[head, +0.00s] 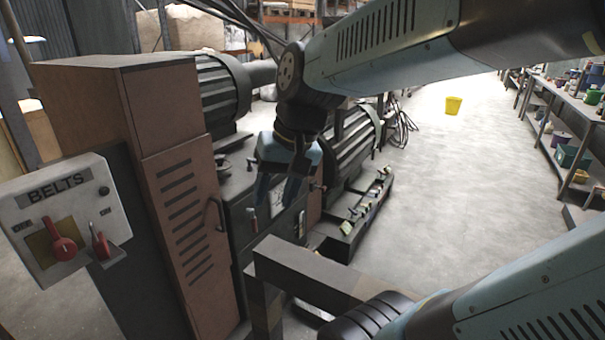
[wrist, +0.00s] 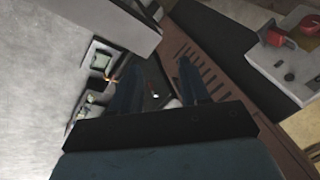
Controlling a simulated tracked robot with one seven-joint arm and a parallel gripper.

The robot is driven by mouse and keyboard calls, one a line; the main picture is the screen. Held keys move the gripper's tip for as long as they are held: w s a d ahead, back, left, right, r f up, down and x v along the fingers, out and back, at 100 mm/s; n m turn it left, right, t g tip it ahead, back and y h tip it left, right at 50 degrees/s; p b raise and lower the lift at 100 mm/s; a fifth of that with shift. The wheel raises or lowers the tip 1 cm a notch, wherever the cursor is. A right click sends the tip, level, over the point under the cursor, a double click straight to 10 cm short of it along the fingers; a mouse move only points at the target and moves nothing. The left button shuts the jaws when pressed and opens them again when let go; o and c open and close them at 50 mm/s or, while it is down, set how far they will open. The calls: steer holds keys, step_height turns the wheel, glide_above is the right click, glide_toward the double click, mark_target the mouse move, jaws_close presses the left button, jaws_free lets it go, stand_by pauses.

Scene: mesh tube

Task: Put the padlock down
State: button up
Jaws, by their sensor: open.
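My gripper (head: 277,192) hangs in front of the dark machine front (head: 240,225), right of the brown louvred cabinet (head: 182,195), with its fingers pointing down. In the wrist view its two fingers (wrist: 158,80) stand apart. A dark surface with a small light spot and a pale patch shows between them; I cannot tell what these are. I cannot make out a padlock for certain in either view. The BELTS panel (head: 60,205) at the left carries a red rotary knob (head: 63,249) and a smaller red-based lever (head: 101,243).
A dark beam or rail (head: 310,270) stands in front, below and right of my gripper. A tray of small parts (head: 350,220) lies by the ribbed motor (head: 350,150). The floor to the right is open up to the shelves (head: 560,130), with a yellow bucket (head: 453,105) far off.

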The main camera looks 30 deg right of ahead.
steer(key=d+r+t+h, duration=0.1)
steer(key=s+d+r+n+t, duration=0.1)
steer(key=d, duration=0.1)
steer(key=d+r+t+h, duration=0.1)
steer(key=shift+s+d+n+h, duration=0.25)
steer(key=shift+d+n+h, duration=0.05)
steer(key=shift+n, duration=0.1)
steer(key=shift+c, duration=0.3)
stand_by(0.7)
